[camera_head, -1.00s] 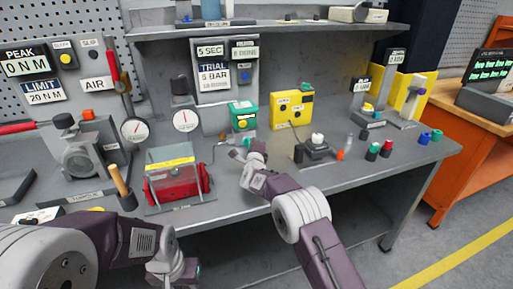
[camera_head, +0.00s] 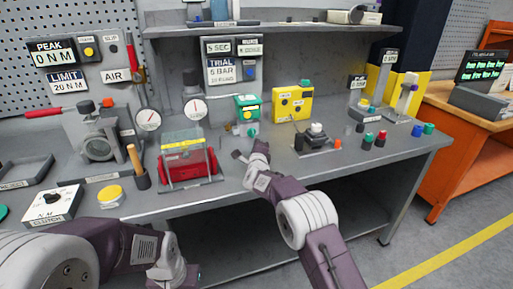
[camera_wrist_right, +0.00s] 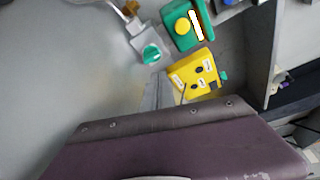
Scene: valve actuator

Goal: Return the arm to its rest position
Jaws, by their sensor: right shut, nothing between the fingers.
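My right arm reaches in from the bottom right of the head view, over the front edge of the grey workbench (camera_head: 340,168). Its gripper (camera_head: 241,156) is shut and empty, in front of the green-topped actuator (camera_head: 247,108) and right of the clear-covered red unit (camera_head: 187,163).
The yellow box (camera_head: 292,104) stands behind my right gripper. A black-and-white fixture (camera_head: 315,139) and several coloured caps lie to its right. A wooden-handled tool (camera_head: 136,163), yellow button (camera_head: 110,196) and clutch box (camera_head: 52,206) are near my left arm. The floor at right is clear.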

